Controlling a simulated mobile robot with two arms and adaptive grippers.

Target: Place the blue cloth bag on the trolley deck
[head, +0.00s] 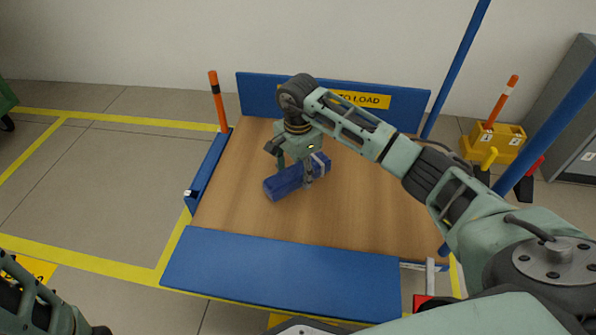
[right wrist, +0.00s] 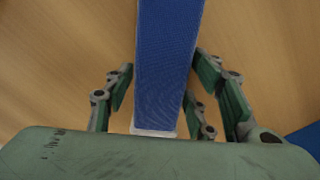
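The blue cloth bag (head: 284,184) is a long blue block with a pale band near its right end. It lies slanted over the wooden trolley deck (head: 375,215); I cannot tell if it rests fully on the deck. My right gripper (head: 295,172) is down at the bag from above, with one finger on each side. In the right wrist view the bag (right wrist: 168,60) runs between the fingers (right wrist: 163,88). The fingers are close to its sides, but whether they press on it is unclear. My left gripper does not clearly show; only part of my left arm is at the lower left.
Blue panels edge the deck at the back, left and front (head: 285,277). An orange post (head: 217,100) stands at the back left, and tall blue poles (head: 460,60) rise on the right. A yellow box (head: 497,142) stands at the right. Deck around the bag is clear.

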